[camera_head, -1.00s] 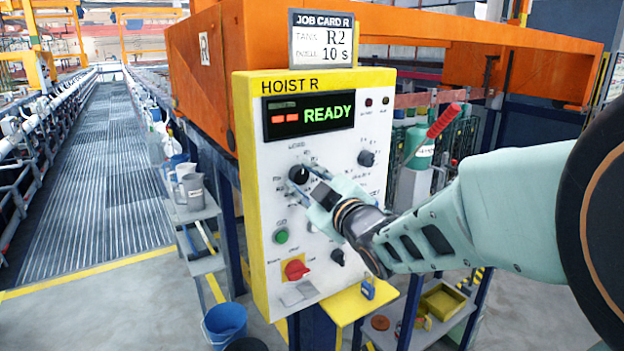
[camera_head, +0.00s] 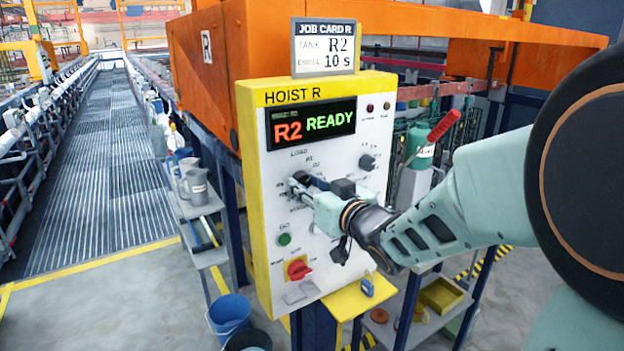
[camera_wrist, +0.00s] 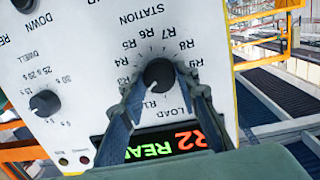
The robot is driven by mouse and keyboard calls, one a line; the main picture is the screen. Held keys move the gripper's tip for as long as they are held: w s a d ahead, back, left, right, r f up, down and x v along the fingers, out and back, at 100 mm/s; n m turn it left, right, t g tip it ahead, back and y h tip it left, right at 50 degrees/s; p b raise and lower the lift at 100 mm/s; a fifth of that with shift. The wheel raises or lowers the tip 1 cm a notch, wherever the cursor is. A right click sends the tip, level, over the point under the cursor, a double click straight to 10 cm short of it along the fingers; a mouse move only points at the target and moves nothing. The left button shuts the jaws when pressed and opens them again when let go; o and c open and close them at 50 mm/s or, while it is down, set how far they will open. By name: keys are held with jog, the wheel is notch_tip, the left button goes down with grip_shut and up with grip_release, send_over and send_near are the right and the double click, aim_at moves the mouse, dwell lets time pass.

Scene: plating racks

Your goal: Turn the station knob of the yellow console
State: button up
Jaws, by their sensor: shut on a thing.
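The yellow console (camera_head: 247,200) has a white face marked HOIST R. Its display (camera_head: 309,122) shows a red R2 and a green READY. The black round station knob (camera_wrist: 158,74) sits amid labels LOAD and R1 to R9 in the wrist view, where the panel appears upside down. My gripper (camera_wrist: 160,82) is shut on this knob, with one finger on either side. The fingers hide some of the station labels. In the head view my gripper (camera_head: 306,187) reaches the panel from the right and partly covers the knob.
A job card (camera_head: 325,47) above the console reads tank R2, 10 s. The dwell knob (camera_head: 367,162), green button (camera_head: 284,240) and red switch (camera_head: 298,269) are on the same face. A blue bucket (camera_head: 230,314) stands on the floor.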

jog(key=shift+r+m, duration=0.1)
jog(key=shift+m, duration=0.2)
dwell(0.4)
jog(key=o, duration=1.2)
jog(key=shift+c, duration=0.2)
